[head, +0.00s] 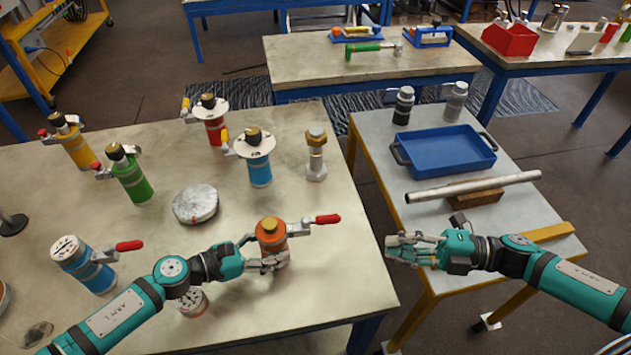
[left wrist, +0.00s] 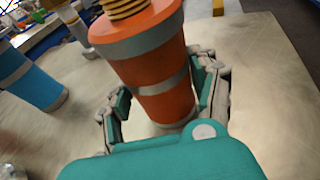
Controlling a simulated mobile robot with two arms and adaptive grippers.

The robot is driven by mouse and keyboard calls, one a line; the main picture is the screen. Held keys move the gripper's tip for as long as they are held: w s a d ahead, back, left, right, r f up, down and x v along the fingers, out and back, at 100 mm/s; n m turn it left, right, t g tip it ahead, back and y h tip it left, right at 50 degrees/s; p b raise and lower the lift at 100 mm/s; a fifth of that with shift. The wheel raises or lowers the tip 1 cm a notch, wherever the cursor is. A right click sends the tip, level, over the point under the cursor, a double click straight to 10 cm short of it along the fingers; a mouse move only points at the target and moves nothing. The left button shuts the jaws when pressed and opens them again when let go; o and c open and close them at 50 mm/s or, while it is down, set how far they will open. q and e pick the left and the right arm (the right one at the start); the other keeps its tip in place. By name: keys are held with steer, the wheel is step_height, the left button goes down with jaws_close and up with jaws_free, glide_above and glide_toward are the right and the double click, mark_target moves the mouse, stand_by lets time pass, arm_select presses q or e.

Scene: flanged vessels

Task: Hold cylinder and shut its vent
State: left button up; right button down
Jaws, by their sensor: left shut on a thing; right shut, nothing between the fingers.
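The orange cylinder (head: 271,232) has a grey band, a brass cap and a side valve with a red lever (head: 328,219) that points right. It stands near the front right of the large table. My left gripper (head: 264,256) is shut around its body; in the left wrist view the fingers (left wrist: 160,88) lie on both sides of the orange body (left wrist: 145,65). The valve and lever are out of that view. My right gripper (head: 399,249) is shut and empty over the side table, to the right of the cylinder and apart from it.
Blue (head: 84,265), green (head: 130,178), yellow (head: 75,145) and red (head: 215,128) cylinders, another blue one (head: 259,170), a large bolt (head: 316,155) and a round metal disc (head: 195,204) stand around. The side table holds a blue tray (head: 445,166) and a metal pipe (head: 470,188).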

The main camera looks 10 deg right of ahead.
stand_by(0.8)
arm_select(q)
steer(key=o, duration=1.1)
steer(key=shift+a, duration=0.1)
steer(key=v, duration=1.2)
steer(key=shift+r, duration=0.1)
